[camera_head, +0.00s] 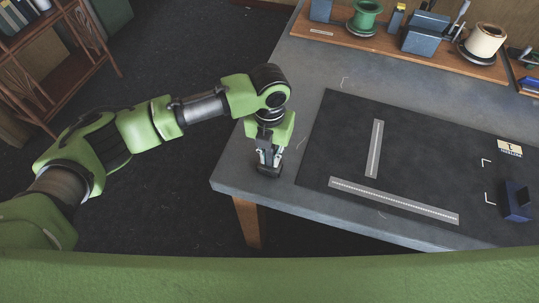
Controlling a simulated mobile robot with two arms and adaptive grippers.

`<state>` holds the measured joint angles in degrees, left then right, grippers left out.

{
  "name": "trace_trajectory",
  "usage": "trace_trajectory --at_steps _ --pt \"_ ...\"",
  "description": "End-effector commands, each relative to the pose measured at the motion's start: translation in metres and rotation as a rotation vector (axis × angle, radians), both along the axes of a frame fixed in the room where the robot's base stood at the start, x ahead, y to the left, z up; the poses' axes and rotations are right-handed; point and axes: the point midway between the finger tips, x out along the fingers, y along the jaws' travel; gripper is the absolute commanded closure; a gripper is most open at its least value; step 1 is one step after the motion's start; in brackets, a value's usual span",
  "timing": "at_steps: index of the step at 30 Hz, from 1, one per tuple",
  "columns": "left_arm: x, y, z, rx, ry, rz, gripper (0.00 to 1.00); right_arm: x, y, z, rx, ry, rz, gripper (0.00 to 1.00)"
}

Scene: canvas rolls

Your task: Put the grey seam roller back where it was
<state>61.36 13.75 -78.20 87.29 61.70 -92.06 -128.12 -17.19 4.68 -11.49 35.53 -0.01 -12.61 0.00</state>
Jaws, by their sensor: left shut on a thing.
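My left gripper (268,158) points down over the left end of the grey table (240,172). It is shut on a small dark grey thing, which I take for the grey seam roller (268,171). The fingers hide much of it. It is at or just above the table top, left of the black mat; I cannot tell whether it touches the table. My right gripper is not in view.
The black mat (330,130) bears two pale rulers (375,148), (393,201), white corner marks and a dark blue block (516,201). A wooden board (350,40) at the back holds a green cup-like thing (365,17), blue-grey boxes and a cream pot (484,42). A shelf (55,55) stands left.

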Motion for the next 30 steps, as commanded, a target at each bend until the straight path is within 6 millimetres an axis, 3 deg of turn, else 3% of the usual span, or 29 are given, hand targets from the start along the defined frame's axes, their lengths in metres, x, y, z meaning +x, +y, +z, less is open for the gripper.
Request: trace_trajectory --at_steps 1,2,3,4,20,26,30 --pt "-0.004 0.004 -0.009 0.011 0.012 0.001 1.00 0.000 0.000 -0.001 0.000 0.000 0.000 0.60" --pt "-0.005 0.004 -0.010 0.013 0.014 0.002 0.80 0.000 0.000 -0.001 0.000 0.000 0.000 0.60" --pt "-0.005 0.004 -0.010 0.013 0.015 0.002 0.70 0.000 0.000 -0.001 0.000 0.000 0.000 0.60" --pt "-0.005 0.004 -0.010 0.012 0.015 0.002 0.68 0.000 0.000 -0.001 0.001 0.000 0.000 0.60" --pt "-0.003 0.003 -0.006 0.008 0.009 0.002 0.68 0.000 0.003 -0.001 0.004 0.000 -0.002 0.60" --pt "-0.002 0.002 0.013 0.006 0.005 0.002 0.68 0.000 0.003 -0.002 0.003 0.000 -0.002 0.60" --pt "-0.001 0.002 0.043 0.004 0.004 0.001 0.68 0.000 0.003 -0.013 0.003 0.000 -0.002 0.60"
